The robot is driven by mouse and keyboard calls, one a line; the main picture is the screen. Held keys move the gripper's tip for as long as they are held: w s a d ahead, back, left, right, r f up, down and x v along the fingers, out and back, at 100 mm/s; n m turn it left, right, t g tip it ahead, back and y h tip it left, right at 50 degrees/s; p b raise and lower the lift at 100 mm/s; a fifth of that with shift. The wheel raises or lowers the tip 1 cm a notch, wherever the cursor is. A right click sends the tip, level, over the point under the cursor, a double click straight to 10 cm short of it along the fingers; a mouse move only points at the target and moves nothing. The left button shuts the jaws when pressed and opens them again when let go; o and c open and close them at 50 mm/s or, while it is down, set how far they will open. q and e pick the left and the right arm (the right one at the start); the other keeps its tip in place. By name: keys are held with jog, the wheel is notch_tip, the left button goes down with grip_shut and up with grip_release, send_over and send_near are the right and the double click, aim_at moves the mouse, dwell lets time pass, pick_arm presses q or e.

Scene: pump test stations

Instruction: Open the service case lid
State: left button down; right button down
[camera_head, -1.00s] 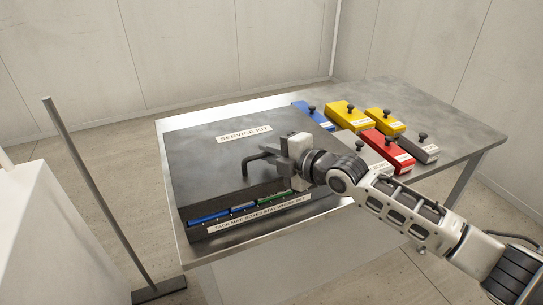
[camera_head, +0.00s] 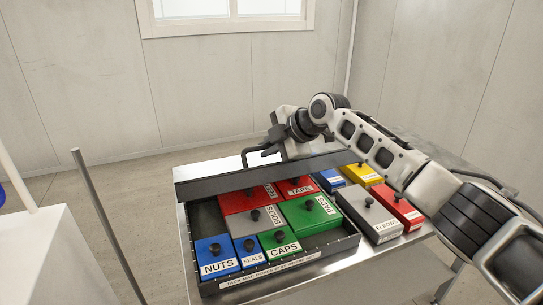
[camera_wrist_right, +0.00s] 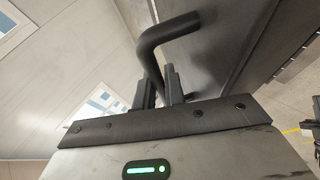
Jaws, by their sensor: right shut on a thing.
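The service case (camera_head: 345,243) sits on the metal table, its dark lid (camera_head: 225,182) raised and seen almost edge-on along the back. Inside are labelled boxes: blue NUTS (camera_head: 216,258) and SEALS, green CAPS (camera_head: 281,245), grey BOLTS, red TAPE and another red one, and a larger green one. My right gripper (camera_head: 272,148) is shut on the lid's black bent handle (camera_head: 249,153). The right wrist view shows the handle (camera_wrist_right: 160,38) between the fingers (camera_wrist_right: 161,88), with the lid's dark face (camera_wrist_right: 222,35) beside it. My left gripper is out of view.
Right of the case, a grey ELBOWS box (camera_head: 368,215), a red box (camera_head: 402,210), a yellow box (camera_head: 361,174) and a blue box stand on the table (camera_head: 300,283). A thin grey post (camera_head: 105,220) and a white block (camera_head: 62,255) are at left.

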jog(key=shift+w+a+r, duration=0.1)
jog(key=shift+w+r, duration=0.15)
jog(key=shift+r, duration=0.05)
jog(key=c, duration=1.5)
grip_release()
jog(key=b+v, duration=0.3)
jog(key=v, duration=1.3)
